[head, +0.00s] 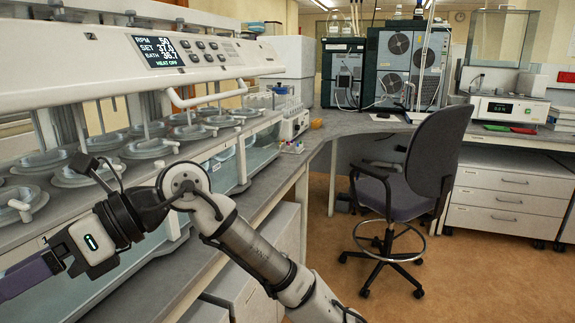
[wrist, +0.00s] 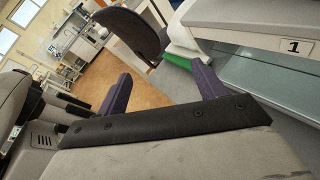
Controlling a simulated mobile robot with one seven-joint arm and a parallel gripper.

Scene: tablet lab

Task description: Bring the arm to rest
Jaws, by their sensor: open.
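My gripper (head: 28,277) is at the lower left of the head view, in front of the dissolution bath machine. Its purple fingers point left and run out of the frame. In the wrist view my gripper (wrist: 162,88) shows both purple fingers spread well apart, with nothing held between them. My arm bends at an elbow in front of the bench and reaches left from there.
The bath machine (head: 150,70), with several lidded vessels, stands close behind my arm. A dark office chair (head: 415,165) stands at right. Open floor (head: 455,285) lies around it.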

